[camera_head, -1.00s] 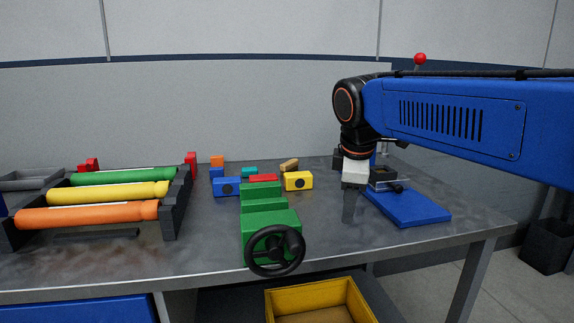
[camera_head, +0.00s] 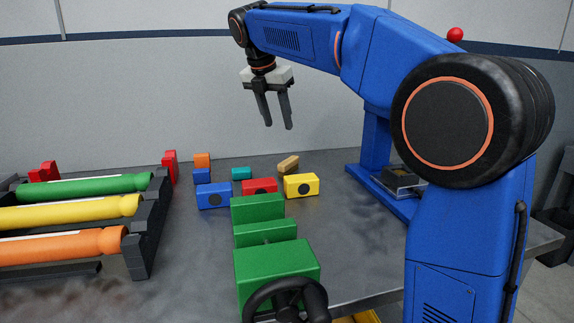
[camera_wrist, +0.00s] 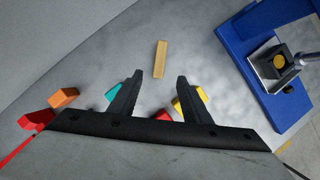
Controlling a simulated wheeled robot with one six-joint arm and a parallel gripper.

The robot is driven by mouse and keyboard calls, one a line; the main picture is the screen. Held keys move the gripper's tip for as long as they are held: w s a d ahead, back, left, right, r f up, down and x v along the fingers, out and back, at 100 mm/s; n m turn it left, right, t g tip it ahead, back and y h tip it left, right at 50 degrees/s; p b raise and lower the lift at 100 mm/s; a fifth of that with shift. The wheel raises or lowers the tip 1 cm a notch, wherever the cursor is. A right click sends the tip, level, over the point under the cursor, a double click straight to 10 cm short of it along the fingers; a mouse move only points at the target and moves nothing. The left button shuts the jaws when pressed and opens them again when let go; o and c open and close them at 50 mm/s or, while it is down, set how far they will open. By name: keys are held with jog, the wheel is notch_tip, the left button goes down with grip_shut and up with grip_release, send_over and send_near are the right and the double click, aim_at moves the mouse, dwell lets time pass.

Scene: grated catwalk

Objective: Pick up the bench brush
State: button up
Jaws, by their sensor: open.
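A short tan, wood-coloured bar (camera_head: 288,165), which looks to be the bench brush, lies at the back of the grey table behind the yellow block. I cannot make out bristles. In the wrist view the tan bar (camera_wrist: 160,59) lies ahead of the gap between the fingers, nearly in line with it. My gripper (camera_head: 278,127) points down, open and empty, well above the table. Its fingers (camera_wrist: 159,79) also show in the wrist view, apart from the bar.
Yellow (camera_head: 301,185), red (camera_head: 259,187), blue (camera_head: 212,196) and teal (camera_head: 242,173) blocks lie close by. A green vise-like device (camera_head: 275,265) with a black handwheel stands in front. A rack of coloured tubes (camera_head: 145,230) is left. A blue plate (camera_wrist: 270,70) with a clamp is right.

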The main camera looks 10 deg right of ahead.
aim_at(288, 160)
jog(key=x, duration=1.6)
jog(key=shift+f, duration=0.35)
jog(key=shift+f, duration=0.15)
grip_shut()
